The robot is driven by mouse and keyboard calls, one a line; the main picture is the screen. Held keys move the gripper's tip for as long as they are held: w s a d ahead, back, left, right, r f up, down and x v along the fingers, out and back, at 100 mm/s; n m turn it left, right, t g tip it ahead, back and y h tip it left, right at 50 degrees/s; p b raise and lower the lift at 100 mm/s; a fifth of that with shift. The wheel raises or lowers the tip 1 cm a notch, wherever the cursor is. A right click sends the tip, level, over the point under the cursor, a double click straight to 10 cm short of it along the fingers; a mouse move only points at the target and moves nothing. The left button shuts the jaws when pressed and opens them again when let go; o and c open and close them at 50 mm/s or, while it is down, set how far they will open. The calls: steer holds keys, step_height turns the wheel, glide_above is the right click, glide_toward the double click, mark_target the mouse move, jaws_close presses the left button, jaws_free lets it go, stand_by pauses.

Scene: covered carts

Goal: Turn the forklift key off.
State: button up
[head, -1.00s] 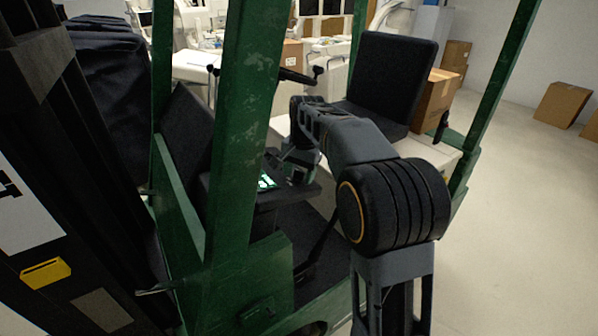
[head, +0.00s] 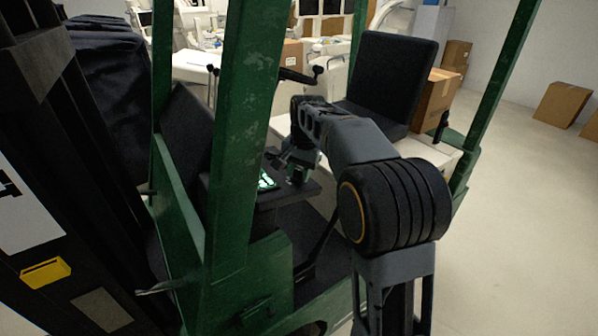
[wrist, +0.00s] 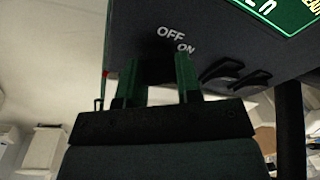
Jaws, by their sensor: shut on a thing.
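The dark dash panel (wrist: 225,40) of the green forklift (head: 232,150) carries white OFF and ON labels (wrist: 172,34). My gripper (wrist: 160,65) is at the panel just below these labels in the wrist view, its two fingers a little apart and closed on the key. The key itself is dark and mostly hidden between the fingers, so I cannot tell which label it points to. In the head view my gripper (head: 292,170) reaches in beside the lit green display (head: 266,182), its tips too small to make out.
A green post stands just left of my arm. The steering wheel (head: 297,76) is above the panel and the black seat (head: 392,75) is behind. Dark levers (wrist: 228,72) sit right of my fingers. Cardboard boxes (head: 562,103) stand far right on open floor.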

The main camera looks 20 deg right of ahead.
steer(key=n+y, duration=0.1)
steer(key=n, duration=0.4)
steer(key=shift+n+b, duration=0.3)
steer(key=n+y, duration=0.1)
steer(key=n, duration=0.4)
steer(key=shift+b, duration=0.3)
steer(key=shift+n, duration=0.4)
steer(key=o, duration=0.9)
steer(key=shift+d+r, duration=0.1)
steer(key=v, duration=1.3)
steer(key=shift+s+r, duration=0.25)
steer(key=shift+r, duration=0.05)
